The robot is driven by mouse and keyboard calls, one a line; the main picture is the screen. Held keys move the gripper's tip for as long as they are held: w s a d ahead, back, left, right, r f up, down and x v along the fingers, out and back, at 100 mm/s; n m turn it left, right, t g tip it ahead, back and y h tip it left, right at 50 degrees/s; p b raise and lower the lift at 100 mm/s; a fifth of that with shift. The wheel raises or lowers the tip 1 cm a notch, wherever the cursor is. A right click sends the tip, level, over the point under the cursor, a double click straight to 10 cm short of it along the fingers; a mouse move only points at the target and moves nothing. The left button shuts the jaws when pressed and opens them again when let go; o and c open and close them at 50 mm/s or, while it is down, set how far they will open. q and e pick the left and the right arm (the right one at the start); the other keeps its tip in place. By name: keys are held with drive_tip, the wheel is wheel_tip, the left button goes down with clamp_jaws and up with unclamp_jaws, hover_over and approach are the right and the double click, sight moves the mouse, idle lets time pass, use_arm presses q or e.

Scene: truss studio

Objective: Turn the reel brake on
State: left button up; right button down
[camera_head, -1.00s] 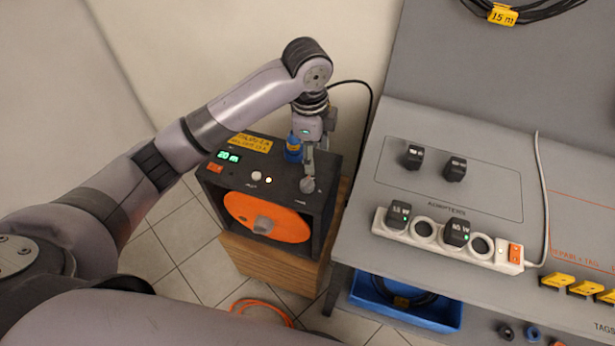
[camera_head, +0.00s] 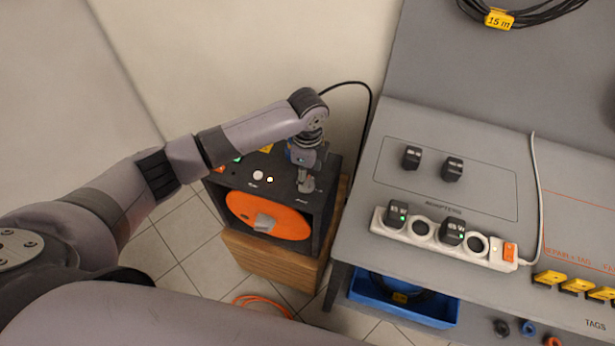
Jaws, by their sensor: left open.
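The reel box (camera_head: 332,205) is a dark case on a wooden stand, with an orange reel (camera_head: 268,216) in its open front. On its top panel a grey knob (camera_head: 306,186), probably the brake control, sits at the right. My left gripper (camera_head: 305,177) points down at this knob from above, with its fingertips at or just over it. It is open; whether the fingers touch the knob I cannot tell. A white button (camera_head: 258,175) and a small lit lamp (camera_head: 270,180) show left of the knob. My left arm partly covers the display and yellow label. My right gripper is not in view.
The grey workbench (camera_head: 365,230) stands close on the right, carrying a white power strip (camera_head: 440,240) and black adapters. A blue bin (camera_head: 405,300) is below it. A black cable (camera_head: 370,120) runs behind the reel box. An orange cable (camera_head: 262,302) lies on the floor.

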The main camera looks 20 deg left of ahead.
use_arm(q)
drive_tip(key=shift+f, duration=1.75)
drive_tip(key=shift+c, duration=0.6)
drive_tip(key=c, duration=1)
